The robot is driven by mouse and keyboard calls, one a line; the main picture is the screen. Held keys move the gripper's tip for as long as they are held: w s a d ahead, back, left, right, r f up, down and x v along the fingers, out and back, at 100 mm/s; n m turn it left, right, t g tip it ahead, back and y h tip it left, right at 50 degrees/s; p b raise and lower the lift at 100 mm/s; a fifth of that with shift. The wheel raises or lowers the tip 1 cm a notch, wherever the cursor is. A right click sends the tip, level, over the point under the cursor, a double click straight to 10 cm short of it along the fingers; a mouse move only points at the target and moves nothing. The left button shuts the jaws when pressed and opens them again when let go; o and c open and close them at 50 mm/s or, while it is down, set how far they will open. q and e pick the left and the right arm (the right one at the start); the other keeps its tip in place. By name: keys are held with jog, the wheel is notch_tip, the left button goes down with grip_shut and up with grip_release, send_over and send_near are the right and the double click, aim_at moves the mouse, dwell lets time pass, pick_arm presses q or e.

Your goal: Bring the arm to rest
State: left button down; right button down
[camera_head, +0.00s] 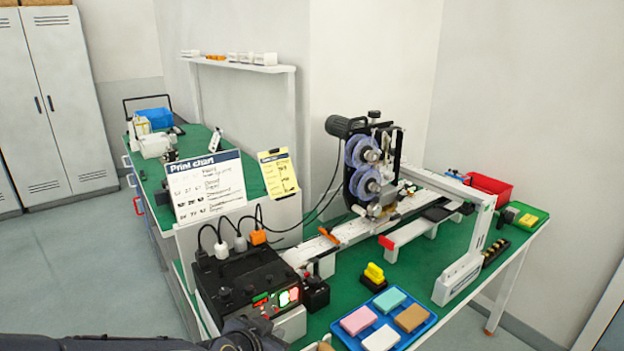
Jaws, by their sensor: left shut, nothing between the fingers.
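My left arm comes in along the bottom left edge. My left gripper (248,338) is dark, at the bottom edge just in front of the black control box (245,283). It is shut and empty, and partly cut off by the frame. I cannot tell whether it touches the box. My right gripper is not in view.
A green bench holds a coder machine (372,180) with purple reels and a white conveyor rail (345,232). A blue tray (405,335) with coloured blocks, a yellow-handled stamp (374,276) and a red bin (488,188) stand on it. A print chart (207,187) stands behind the control box. Floor at left is clear.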

pick_arm(q)
jog(key=s+a+r+n+g, duration=0.1)
jog(key=s+a+n, duration=0.3)
jog(key=s, duration=0.7)
jog(key=s+a+r+n+g, duration=0.2)
jog(key=s+a+n+g, duration=0.1)
jog(key=s+a, duration=0.6)
jog(key=s+n, duration=0.1)
jog(key=s, duration=0.1)
jog(key=shift+s+y, duration=0.3)
jog(key=shift+s, duration=0.1)
jog(key=shift+w+r, duration=0.1)
